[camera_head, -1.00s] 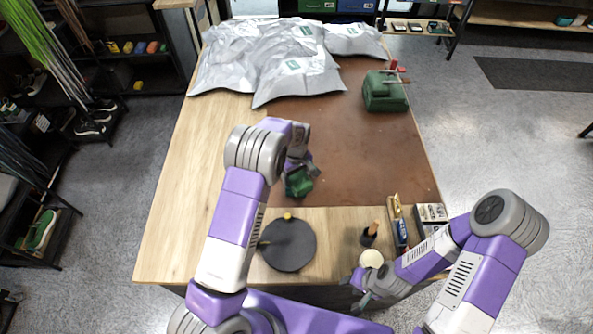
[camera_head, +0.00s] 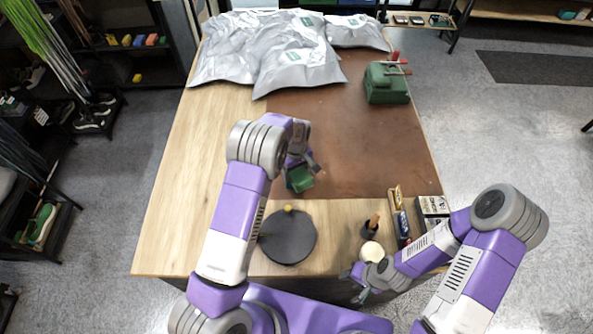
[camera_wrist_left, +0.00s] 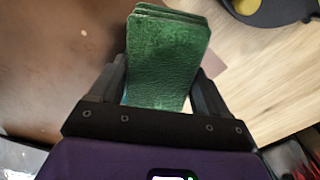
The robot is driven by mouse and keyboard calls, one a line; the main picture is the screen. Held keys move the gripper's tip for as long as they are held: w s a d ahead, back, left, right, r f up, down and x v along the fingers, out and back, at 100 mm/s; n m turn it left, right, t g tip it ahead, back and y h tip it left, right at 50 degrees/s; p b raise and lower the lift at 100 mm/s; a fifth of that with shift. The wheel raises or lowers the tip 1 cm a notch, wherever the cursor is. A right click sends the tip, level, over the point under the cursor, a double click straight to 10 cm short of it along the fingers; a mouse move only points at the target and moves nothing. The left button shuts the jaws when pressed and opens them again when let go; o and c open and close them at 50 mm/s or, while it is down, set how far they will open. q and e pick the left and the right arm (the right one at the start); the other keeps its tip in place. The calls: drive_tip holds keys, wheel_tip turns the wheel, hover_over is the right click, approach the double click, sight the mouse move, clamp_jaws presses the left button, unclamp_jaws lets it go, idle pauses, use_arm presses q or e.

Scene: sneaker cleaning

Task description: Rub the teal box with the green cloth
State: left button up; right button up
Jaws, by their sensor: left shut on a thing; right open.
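My left gripper (camera_head: 301,165) is shut on the green cloth (camera_head: 300,179), low over the near edge of the brown mat. In the left wrist view, the cloth (camera_wrist_left: 167,60) is a folded, layered green pad between the fingers (camera_wrist_left: 160,88) and sticks out past their tips. I cannot make out a separate teal box; the cloth and fingers hide what lies beneath them, so contact is unclear. My right gripper (camera_head: 357,284) is open and empty at the table's front edge, below a round cream-topped item (camera_head: 371,251).
A dark round disc (camera_head: 288,240) with a yellow knob stands in front of the cloth. A wooden-handled brush (camera_head: 371,228) and a tray of small items (camera_head: 403,218) are at the right. The brown mat's middle is clear.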

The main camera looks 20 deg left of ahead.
use_arm(q)
drive_tip(key=shift+f+b, duration=0.5)
drive_tip(key=shift+f, duration=0.15)
drive_tip(key=shift+s+d+f+b, duration=0.15)
drive_tip(key=shift+s+f+b, duration=0.2)
drive_tip(key=shift+f+b, duration=0.35)
drive_tip(key=shift+w, duration=0.1)
